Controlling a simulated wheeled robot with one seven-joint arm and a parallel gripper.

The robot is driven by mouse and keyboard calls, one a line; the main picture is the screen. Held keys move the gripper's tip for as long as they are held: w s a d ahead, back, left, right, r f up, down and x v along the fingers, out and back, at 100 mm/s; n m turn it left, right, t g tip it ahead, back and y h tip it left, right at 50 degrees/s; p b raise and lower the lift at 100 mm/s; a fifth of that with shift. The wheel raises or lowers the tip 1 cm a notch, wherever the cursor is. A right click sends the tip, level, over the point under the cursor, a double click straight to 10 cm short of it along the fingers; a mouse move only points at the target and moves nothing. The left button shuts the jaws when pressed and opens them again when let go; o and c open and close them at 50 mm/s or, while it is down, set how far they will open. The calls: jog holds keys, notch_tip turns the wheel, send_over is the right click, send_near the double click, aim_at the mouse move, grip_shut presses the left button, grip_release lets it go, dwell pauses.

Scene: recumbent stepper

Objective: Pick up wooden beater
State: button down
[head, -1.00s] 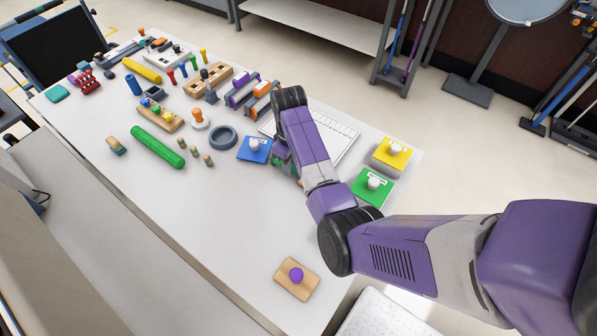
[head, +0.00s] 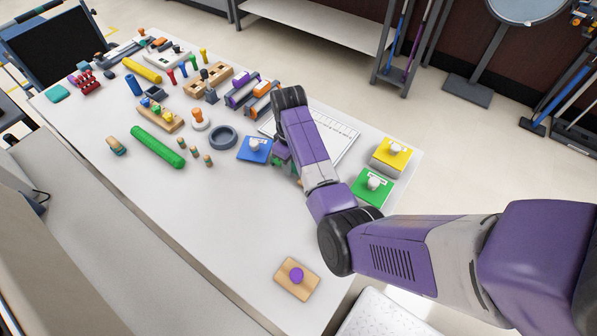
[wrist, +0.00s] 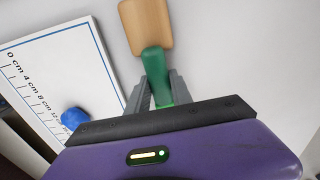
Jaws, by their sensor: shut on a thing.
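The wooden beater has a tan, rounded wooden head (wrist: 146,27) and a green handle (wrist: 155,64). In the wrist view it points away from me, head toward the top edge. My gripper (wrist: 159,88) has its two grey fingers on either side of the green handle, shut on it. The lower end of the handle runs down between the fingers toward the palm. I cannot tell whether the beater touches the table. In the head view my arm hides most of the gripper and beater, beside the blue-based block.
A white ruled board (wrist: 62,85) with a blue knob (wrist: 73,118) lies left of my gripper in the wrist view. In the head view, blue (head: 255,149), green (head: 373,186) and yellow (head: 393,154) knobbed blocks stand nearby. The front of the white table (head: 230,235) is mostly clear.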

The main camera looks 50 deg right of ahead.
jog(key=shift+r, duration=0.1)
notch_tip(320, 180, up, 9)
jog(key=shift+f, duration=0.15)
notch_tip(320, 180, up, 11)
jog(key=p, duration=0.6)
jog(key=shift+p, duration=0.4)
